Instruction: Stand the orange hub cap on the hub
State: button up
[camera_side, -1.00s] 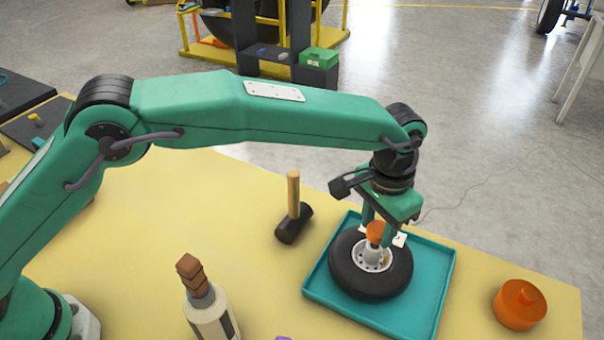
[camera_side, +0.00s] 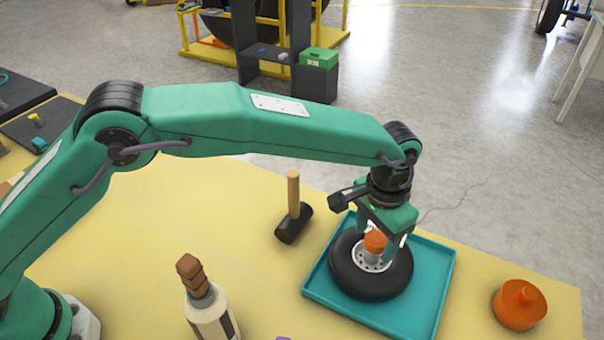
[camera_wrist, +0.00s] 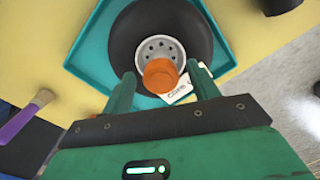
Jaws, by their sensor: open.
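The orange hub cap (camera_side: 375,242) stands about upright at the centre of the wheel's pale hub (camera_side: 371,259); it appears to rest on it. In the wrist view the cap (camera_wrist: 160,75) covers the lower middle of the hub (camera_wrist: 160,48). The hub is in a black tyre (camera_side: 352,278) lying flat in a teal tray (camera_side: 428,310). My gripper (camera_side: 379,243) is open, with its fingers on either side of the cap. In the wrist view my gripper (camera_wrist: 164,82) shows gaps between both fingers and the cap.
A larger orange lidded pot (camera_side: 520,305) stands right of the tray. A black-headed mallet (camera_side: 293,222) stands left of it. A bottle with a brown top (camera_side: 208,308) is at the front. A white tag (camera_wrist: 182,92) lies beside the tyre.

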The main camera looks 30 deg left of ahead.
aim_at(372, 237)
notch_tip(372, 237, up, 12)
jog(key=shift+r, duration=0.15)
dwell(0.7)
dwell(0.5)
jog(key=s+a+r+n+t, duration=0.1)
jog(key=a+r, duration=0.3)
jog(key=a, duration=0.5)
jog(key=s+a+r+n+t+h, duration=0.1)
jog(key=s+a+r, duration=0.15)
jog(key=a, duration=0.55)
jog(key=s+a+r+n+t, duration=0.1)
jog(key=a+r, duration=0.4)
jog(key=a, duration=0.4)
jog(key=s+a+f+n+t, duration=0.1)
jog(key=s+a+f, duration=0.1)
jog(key=s+a, duration=0.3)
jog(key=s+a+f+n, duration=0.1)
jog(key=s+a+f, duration=0.2)
jog(key=s+a, duration=0.2)
jog(key=s+a+f+n+t+y, duration=0.1)
jog(key=s+a+f, duration=0.1)
jog(key=s+a, duration=0.3)
jog(key=shift+s+a+f+t, duration=0.3)
jog(key=shift+s+a+f, duration=0.1)
jog(key=shift+s, duration=0.5)
